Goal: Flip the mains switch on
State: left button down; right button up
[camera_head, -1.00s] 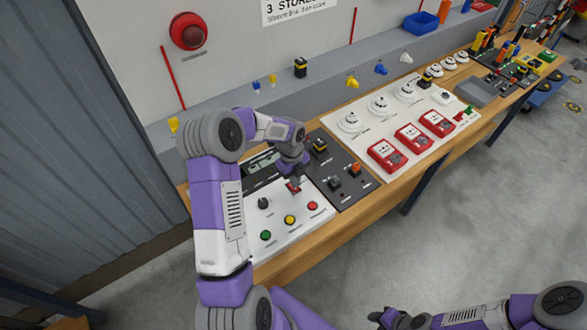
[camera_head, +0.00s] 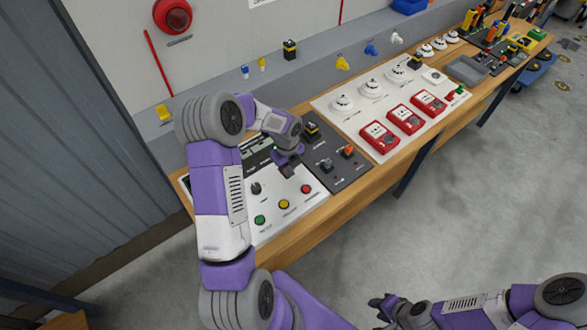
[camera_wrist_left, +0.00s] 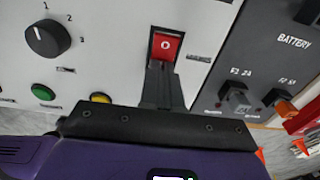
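The mains switch (camera_wrist_left: 166,45) is a red rocker marked "O" in a dark frame on a white panel (camera_wrist_left: 110,50). My left gripper (camera_wrist_left: 161,72) is shut, its fingertips together at the lower edge of the rocker in the left wrist view. I cannot tell whether they touch it. In the head view my left gripper (camera_head: 287,170) points down at the white panel and hides the switch. My right gripper (camera_head: 380,305) hangs over the floor at the bottom, clear of the bench; its fingers are too small to read.
A black knob (camera_wrist_left: 47,39), a green button (camera_wrist_left: 43,92) and a yellow button (camera_wrist_left: 100,97) are close by on the panel. A dark battery panel (camera_wrist_left: 270,65) with toggles lies to the right. Red call-point boxes (camera_head: 404,119) stand further along the bench.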

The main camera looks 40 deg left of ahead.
pick_arm(q)
jog(key=shift+s+f, duration=0.2)
jog(key=shift+f, duration=0.15)
jog(key=shift+a+r, duration=0.1)
